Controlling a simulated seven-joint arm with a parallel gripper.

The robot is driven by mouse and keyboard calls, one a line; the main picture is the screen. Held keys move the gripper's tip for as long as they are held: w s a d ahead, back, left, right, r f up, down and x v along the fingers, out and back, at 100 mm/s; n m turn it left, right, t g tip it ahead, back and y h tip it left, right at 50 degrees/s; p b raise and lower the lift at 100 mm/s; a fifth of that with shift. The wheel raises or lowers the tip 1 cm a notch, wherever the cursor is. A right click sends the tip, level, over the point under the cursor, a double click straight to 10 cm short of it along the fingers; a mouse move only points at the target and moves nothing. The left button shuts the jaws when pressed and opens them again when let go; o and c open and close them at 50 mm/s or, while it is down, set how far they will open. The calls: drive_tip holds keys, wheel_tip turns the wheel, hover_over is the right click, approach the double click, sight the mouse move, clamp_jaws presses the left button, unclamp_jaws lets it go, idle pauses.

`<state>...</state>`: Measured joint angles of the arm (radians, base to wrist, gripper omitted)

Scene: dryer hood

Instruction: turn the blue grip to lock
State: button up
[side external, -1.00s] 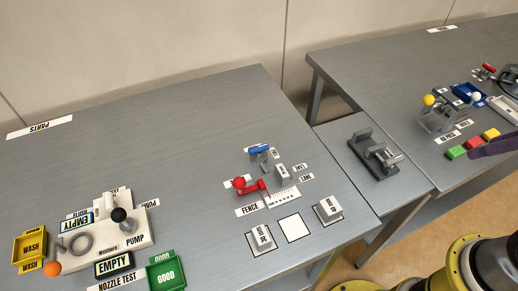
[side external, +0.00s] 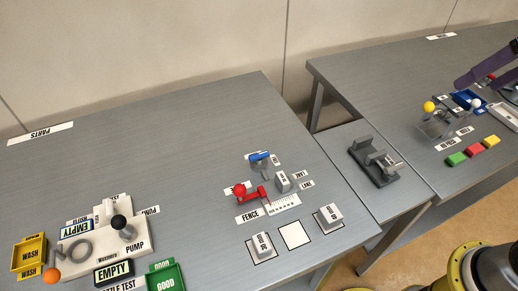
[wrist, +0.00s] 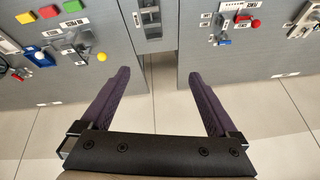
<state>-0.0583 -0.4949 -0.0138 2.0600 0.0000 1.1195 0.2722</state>
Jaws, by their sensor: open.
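The blue grip (side external: 259,156) sits on a small grey post on the left table, behind the red ball knob (side external: 240,188) and the fence scale. In the wrist view the blue grip (wrist: 224,42) is small, at the upper right. My gripper (wrist: 158,75) is open and empty, its two purple fingers wide apart over the gap by the tables. The lettering beside the grip is too small to read.
Beside the grip stand a grey labelled block (side external: 283,181) and the red fence lever. A grey fixture (side external: 374,160) sits on the lower middle table. The right table holds a yellow-knobbed lever (side external: 429,106) and green, red and yellow blocks. The left table's back is clear.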

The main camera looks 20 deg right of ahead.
drive_tip(key=w+a+r+g, duration=0.1)
drive_tip(key=w+a+r, duration=0.25)
drive_tip(key=w, duration=0.65)
drive_tip(key=n+g, duration=0.2)
drive_tip(key=g, duration=0.2)
hover_over(259, 154)
wheel_tip(259, 154, down, 21)
wheel_tip(259, 154, down, 14)
drive_tip(key=shift+r, duration=0.15)
drive_tip(key=c, duration=1.4)
drive_tip(key=shift+n, duration=0.3)
